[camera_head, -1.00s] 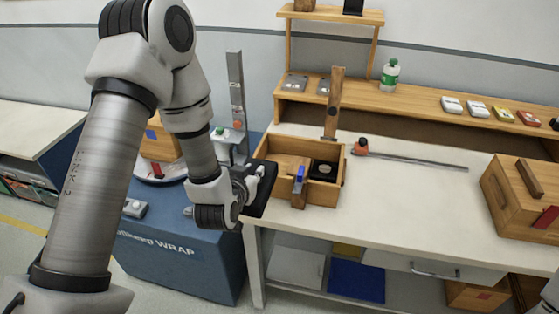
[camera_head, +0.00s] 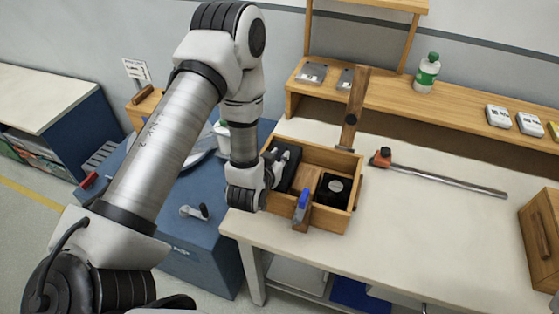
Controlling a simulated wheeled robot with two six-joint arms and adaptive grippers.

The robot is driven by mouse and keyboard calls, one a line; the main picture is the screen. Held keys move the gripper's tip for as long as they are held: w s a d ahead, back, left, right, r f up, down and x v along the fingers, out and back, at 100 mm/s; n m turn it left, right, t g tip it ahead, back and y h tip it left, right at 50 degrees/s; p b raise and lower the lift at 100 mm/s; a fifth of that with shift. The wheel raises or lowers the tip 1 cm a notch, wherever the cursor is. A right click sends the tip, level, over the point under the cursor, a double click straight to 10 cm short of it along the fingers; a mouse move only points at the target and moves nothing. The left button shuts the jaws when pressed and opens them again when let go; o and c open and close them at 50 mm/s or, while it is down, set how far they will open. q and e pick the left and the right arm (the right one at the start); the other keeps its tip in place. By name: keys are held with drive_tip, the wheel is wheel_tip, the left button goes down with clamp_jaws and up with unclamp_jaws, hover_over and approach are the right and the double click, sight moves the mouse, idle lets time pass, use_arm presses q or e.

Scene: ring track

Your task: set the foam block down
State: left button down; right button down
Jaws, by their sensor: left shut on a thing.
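A dark foam block (camera_head: 287,160) is at the left end of an open wooden box (camera_head: 328,222) on the white workbench. My left gripper (camera_head: 276,172) reaches in from the left and is shut on the block. The block is tilted and appears to be at or within the box's left compartment. I cannot tell whether it touches the box floor, because the gripper and the box's front wall hide its lower part. My right gripper is not in view.
The box's right compartment holds a black round-topped piece (camera_head: 334,189), and a blue-handled clamp (camera_head: 302,205) sits on its front. A wooden upright (camera_head: 354,110) stands behind it. A long bar clamp (camera_head: 440,180) lies to the right.

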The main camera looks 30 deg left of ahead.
use_arm(q)
drive_tip(key=f, duration=0.2)
drive_tip(key=shift+w+a+f, duration=0.15)
drive_tip(key=shift+w+f, duration=0.2)
drive_tip(key=shift+f, duration=0.05)
drive_tip(key=shift+s+r, duration=0.15)
drive_tip(key=shift+r, duration=0.05)
drive_tip(key=shift+s+d, duration=0.1)
drive_tip(key=shift+d, duration=0.1)
drive_tip(key=shift+a+f+b, duration=0.1)
drive_tip(key=shift+f+b, duration=0.4)
drive_tip(key=shift+f, duration=0.2)
drive_tip(key=c, duration=1.1)
unclamp_jaws()
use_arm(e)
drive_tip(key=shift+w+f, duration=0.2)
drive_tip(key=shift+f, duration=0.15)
use_arm(q)
drive_tip(key=shift+o, duration=0.2)
drive_tip(key=shift+r, duration=0.15)
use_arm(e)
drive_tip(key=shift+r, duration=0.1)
